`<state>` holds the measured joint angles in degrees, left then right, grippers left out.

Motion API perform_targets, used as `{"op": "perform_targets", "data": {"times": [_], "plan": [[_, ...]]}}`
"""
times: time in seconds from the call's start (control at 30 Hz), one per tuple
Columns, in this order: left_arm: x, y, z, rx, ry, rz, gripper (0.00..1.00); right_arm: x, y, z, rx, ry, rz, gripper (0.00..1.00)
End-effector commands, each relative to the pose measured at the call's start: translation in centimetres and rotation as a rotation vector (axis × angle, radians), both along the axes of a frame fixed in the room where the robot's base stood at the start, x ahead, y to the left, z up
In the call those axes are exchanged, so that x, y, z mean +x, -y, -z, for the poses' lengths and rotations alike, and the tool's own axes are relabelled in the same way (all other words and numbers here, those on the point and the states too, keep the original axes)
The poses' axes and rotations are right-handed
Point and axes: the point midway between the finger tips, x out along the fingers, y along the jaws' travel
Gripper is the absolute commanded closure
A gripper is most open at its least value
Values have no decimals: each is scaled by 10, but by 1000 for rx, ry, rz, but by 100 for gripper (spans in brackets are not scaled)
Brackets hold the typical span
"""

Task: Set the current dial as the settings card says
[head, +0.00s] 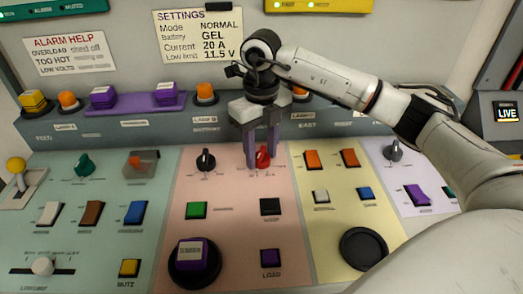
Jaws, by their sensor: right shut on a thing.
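The settings card (198,36) hangs on the back panel and reads Mode NORMAL, Battery GEL, Current 20 A, Low limit 11.5 V. My right gripper (263,160) points down at the pink panel, with its two fingers shut on a red dial (263,156). The dial's scale lies just below it and is too small to read. I cannot make out which mark the dial points at, or its name. A black dial (206,160) stands to its left on the same panel. My left gripper is not in view.
Green (196,210) and black (270,207) switches and a large purple button (191,254) sit below on the pink panel. Orange switches (312,159) lie close right of the gripper. Purple and orange lamps line the ledge behind. My right arm covers the right side.

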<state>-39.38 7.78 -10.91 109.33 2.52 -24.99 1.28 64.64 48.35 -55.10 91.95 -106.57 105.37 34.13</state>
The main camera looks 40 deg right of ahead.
Motion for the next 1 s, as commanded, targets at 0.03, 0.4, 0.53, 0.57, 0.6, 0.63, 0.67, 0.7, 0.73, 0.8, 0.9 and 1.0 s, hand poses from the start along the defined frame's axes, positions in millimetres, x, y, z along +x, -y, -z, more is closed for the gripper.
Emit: {"op": "perform_targets", "data": {"times": [0.03,0.4,0.53,0.57,0.6,0.63,0.67,0.7,0.73,0.8,0.9,1.0], "plan": [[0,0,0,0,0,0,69,2,0,-2,0,7,1,83],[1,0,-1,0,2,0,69,1,0,-1,0,4,-1,46],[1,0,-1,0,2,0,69,1,0,-3,0,4,-1,46],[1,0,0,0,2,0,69,1,0,-5,0,5,-1,46],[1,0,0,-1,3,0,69,2,0,-8,0,6,-1,46],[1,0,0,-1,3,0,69,2,0,-12,0,6,-1,46],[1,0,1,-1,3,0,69,2,0,-16,0,6,-1,46],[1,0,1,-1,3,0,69,2,0,-23,1,8,-1,46],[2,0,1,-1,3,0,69,2,0,-29,1,8,-1,46],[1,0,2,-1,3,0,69,2,0,-43,1,9,-1,46],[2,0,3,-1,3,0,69,2,0,-64,0,8,-2,46],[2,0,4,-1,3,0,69,2,0,-81,1,8,-1,46]]}}
